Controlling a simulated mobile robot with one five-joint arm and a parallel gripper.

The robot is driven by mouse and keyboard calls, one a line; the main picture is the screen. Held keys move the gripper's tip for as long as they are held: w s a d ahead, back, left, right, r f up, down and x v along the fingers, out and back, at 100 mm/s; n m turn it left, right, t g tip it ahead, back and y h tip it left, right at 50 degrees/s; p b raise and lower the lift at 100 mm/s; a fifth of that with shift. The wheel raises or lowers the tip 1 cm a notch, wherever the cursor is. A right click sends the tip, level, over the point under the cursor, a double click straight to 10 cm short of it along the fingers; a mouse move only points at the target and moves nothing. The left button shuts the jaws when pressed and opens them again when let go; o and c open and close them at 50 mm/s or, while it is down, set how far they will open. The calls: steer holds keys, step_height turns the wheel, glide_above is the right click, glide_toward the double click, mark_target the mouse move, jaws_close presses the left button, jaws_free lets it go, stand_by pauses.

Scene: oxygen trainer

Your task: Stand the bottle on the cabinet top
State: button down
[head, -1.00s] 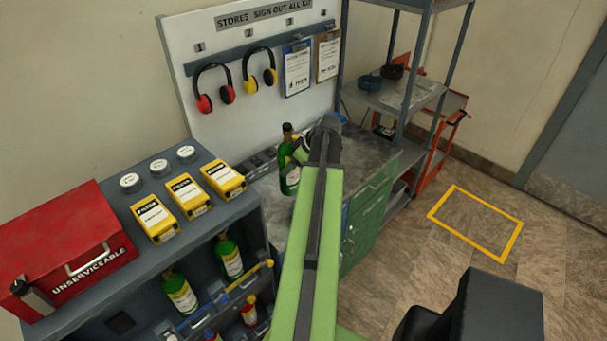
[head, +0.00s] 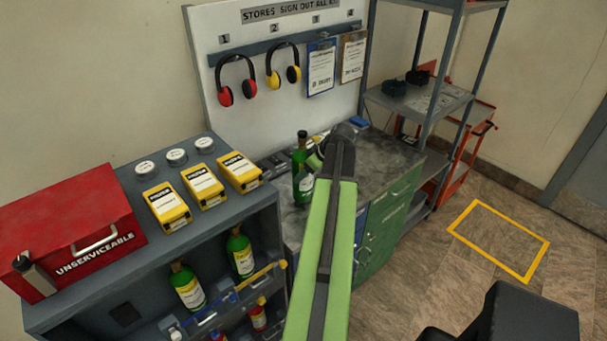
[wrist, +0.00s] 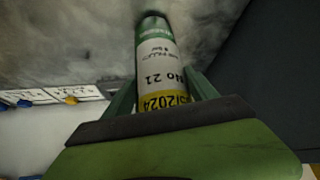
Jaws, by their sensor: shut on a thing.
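A green bottle (head: 302,178) with a dark neck and a pale label stands out beside the end of my arm in the head view, looking upright. In the wrist view the bottle (wrist: 160,70) lies between the jaws of my gripper (wrist: 160,100), its label reading "No 21" and a yellow band near the jaws. My gripper is shut on it. The grey cabinet top (head: 385,165), over green and blue drawers (head: 385,225), is behind and below the bottle. Whether the bottle's base touches the top is hidden.
At left a grey shelf unit (head: 110,183) bears a red box (head: 70,225), yellow boxes (head: 204,186) and round tins. More green bottles (head: 186,287) stand in it. A sign board (head: 262,100) with ear defenders is behind. A metal rack (head: 445,80) stands right of the cabinet.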

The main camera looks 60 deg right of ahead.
steer(key=shift+c, duration=1.3)
jaws_free()
steer(key=shift+f, duration=0.1)
steer(key=p+v, duration=1)
steer(key=v, duration=0.2)
steer(key=shift+s, duration=0.1)
